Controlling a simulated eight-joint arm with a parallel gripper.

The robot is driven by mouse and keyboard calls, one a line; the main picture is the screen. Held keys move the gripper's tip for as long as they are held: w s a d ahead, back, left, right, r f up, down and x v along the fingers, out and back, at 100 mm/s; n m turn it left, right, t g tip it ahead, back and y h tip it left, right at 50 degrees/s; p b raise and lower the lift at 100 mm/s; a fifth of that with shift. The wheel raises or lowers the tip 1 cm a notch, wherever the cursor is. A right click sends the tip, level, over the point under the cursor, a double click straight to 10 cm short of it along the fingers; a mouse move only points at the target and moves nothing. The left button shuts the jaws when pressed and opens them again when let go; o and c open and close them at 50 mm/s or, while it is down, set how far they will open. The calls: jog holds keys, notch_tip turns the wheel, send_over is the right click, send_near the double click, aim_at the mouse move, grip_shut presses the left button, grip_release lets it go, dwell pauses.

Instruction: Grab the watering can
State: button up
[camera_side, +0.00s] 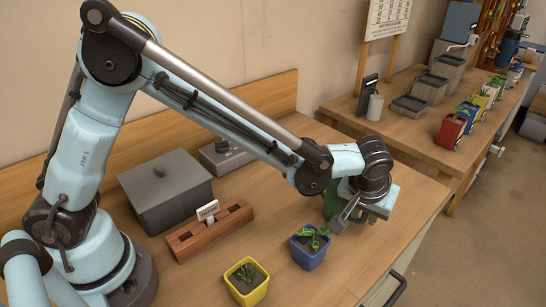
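A green object (331,204), which looks like the watering can, stands on the wooden bench near its right end. Most of it is hidden behind my gripper, so its handle and spout cannot be made out. My gripper (346,217) points down right at the green object and overlaps it in the picture. One grey finger shows in front of it; the other finger is hidden. I cannot tell whether the fingers touch or hold it.
A blue pot (309,249) with a plant stands just in front of my gripper, and a yellow pot (246,281) is further left. A wooden block (210,232) with a label and a grey lidded box (166,190) lie left. A second table (400,125) stands behind.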

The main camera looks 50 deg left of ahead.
jog(key=shift+x, duration=0.8)
grip_shut()
jog(key=shift+r, duration=0.25)
